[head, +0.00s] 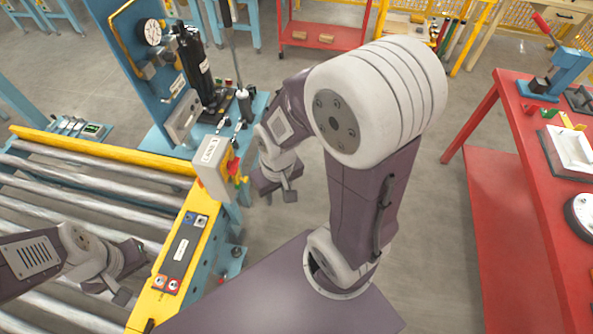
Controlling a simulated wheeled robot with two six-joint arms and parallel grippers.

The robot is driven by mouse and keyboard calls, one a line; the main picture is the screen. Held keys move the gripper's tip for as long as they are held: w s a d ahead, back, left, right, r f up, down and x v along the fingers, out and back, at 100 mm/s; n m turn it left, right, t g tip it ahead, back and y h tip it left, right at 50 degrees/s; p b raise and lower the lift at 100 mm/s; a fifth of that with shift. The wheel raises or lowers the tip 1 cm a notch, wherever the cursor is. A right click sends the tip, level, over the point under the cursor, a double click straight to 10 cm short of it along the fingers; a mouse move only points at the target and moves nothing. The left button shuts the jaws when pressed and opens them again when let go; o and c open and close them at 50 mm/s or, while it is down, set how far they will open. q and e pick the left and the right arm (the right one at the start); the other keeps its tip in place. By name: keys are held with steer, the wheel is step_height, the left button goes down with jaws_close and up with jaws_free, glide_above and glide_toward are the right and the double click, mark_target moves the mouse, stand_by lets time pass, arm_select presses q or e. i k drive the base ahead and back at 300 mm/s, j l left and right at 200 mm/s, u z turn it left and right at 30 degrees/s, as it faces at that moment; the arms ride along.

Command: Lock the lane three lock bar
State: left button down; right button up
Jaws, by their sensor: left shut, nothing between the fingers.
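I cannot make out for certain which part is the lane three lock bar. My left gripper (122,296) is shut and empty, above the rollers just left of that rail. My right gripper (284,192) hangs over open floor, right of the grey control box (213,164). Its fingers are small and partly hidden, so its opening is unclear. It appears to hold nothing.
Steel rollers (85,178) fill the left side. A blue station (135,62) with a gauge and dark cylinder stands behind the control box. A red bench (520,150) with tools stands at right. Grey floor is clear between my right arm and the bench.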

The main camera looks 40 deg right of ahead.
mark_target(236, 178)
steer(key=z, duration=0.55)
steer(key=i+l+z, duration=0.15)
steer(key=i+l, duration=0.15)
steer(key=l, duration=0.2)
steer(key=i+l+z, duration=0.15)
steer(key=i+l, duration=0.15)
steer(key=l, duration=0.2)
